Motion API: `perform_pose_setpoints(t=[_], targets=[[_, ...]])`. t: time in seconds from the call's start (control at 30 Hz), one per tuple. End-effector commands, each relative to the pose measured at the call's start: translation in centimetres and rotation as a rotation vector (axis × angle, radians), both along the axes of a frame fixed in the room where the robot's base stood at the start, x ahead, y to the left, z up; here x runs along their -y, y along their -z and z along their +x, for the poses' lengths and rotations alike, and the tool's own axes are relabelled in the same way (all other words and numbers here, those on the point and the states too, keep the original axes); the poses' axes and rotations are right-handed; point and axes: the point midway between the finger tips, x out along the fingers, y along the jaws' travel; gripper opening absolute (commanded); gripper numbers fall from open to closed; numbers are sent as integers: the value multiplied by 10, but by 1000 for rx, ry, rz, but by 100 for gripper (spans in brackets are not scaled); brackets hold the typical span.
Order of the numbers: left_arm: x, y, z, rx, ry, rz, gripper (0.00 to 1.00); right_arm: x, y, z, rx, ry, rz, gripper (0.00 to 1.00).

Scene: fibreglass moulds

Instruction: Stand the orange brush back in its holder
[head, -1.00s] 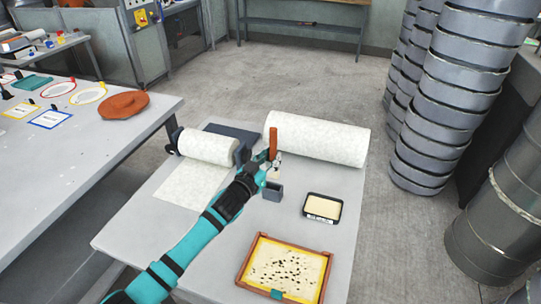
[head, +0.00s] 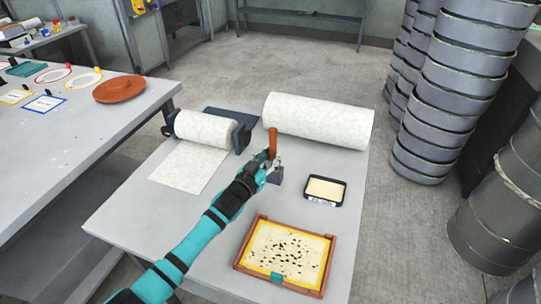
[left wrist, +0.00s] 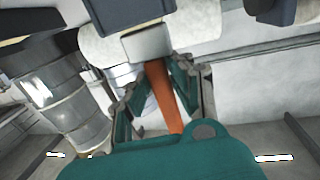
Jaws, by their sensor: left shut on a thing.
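The brush has an orange handle (head: 273,143) and stands roughly upright in my left gripper (head: 268,164), which is shut on the handle. In the left wrist view the handle (left wrist: 162,95) runs between the fingers to a pale brush head (left wrist: 148,42). The holder (head: 276,176) is a small grey box on the table, directly below the gripper. A dark block that looks like the holder (left wrist: 130,5) shows at the top of the left wrist view, right by the brush head. I cannot tell whether the bristles are inside it. My right gripper is out of view.
A black-rimmed pad (head: 325,190) lies right of the holder and a wood-framed tray (head: 287,256) in front. A large white roll (head: 318,120) and a smaller roll on a dispenser (head: 205,129) lie behind. Another table (head: 60,150) stands left.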

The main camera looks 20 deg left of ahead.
Motion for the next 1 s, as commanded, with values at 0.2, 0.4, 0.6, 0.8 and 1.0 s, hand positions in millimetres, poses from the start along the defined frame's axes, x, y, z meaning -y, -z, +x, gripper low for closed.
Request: perform_pose_setpoints(t=[0.2,0.4,0.6,0.8,1.0], targets=[[0,2,0,0,0,0,0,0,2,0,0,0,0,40],[0,2,0,0,0,0,0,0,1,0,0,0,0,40],[0,5,0,0,0,-1,0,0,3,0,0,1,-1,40],[0,11,0,-1,-1,-1,0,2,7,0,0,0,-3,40],[0,12,0,0,-1,0,0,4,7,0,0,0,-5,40]])
